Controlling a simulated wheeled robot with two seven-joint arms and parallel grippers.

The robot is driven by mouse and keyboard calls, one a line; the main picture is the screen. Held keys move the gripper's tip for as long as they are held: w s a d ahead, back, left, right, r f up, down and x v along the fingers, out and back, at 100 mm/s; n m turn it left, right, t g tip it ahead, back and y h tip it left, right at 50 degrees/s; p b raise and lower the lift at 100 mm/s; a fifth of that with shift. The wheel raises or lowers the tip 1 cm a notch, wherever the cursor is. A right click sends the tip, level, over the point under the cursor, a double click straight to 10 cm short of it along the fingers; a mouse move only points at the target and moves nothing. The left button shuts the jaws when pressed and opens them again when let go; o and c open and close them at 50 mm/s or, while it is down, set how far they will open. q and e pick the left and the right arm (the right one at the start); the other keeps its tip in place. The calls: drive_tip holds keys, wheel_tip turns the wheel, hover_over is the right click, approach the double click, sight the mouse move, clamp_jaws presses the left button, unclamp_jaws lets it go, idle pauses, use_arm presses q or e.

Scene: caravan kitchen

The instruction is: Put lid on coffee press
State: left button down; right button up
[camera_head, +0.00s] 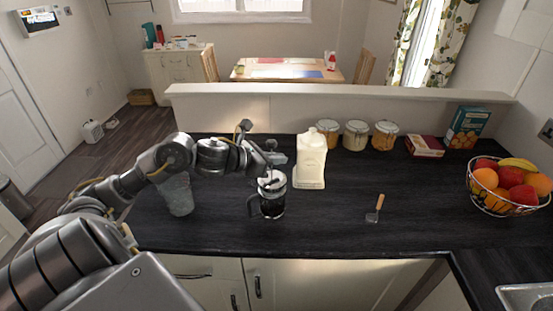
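The coffee press (271,205) stands upright on the dark counter, with a dark handle on its left side and dark contents low in the clear glass. A pale, round lid-like piece (272,180) shows at its rim, with a small dark part on it; I cannot tell whether it is seated or held just above. My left gripper (270,168) is directly over the press, at this piece. The fingers are small and partly hidden, so their grip does not show clearly. My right gripper is out of view.
A white jug (311,160) stands close behind and right of the press. A clear container (178,193) stands left, below my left arm. The front-middle counter is clear.

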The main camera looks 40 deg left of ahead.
use_arm(q)
drive_tip(key=c, duration=1.6)
unclamp_jaws()
drive_tip(key=shift+o, duration=0.2)
drive_tip(key=shift+s+a, duration=0.15)
drive_tip(key=shift+s, duration=0.15)
drive_tip(key=b+v, duration=0.3)
drive_tip(key=v, duration=0.7)
drive_tip(key=shift+r, duration=0.2)
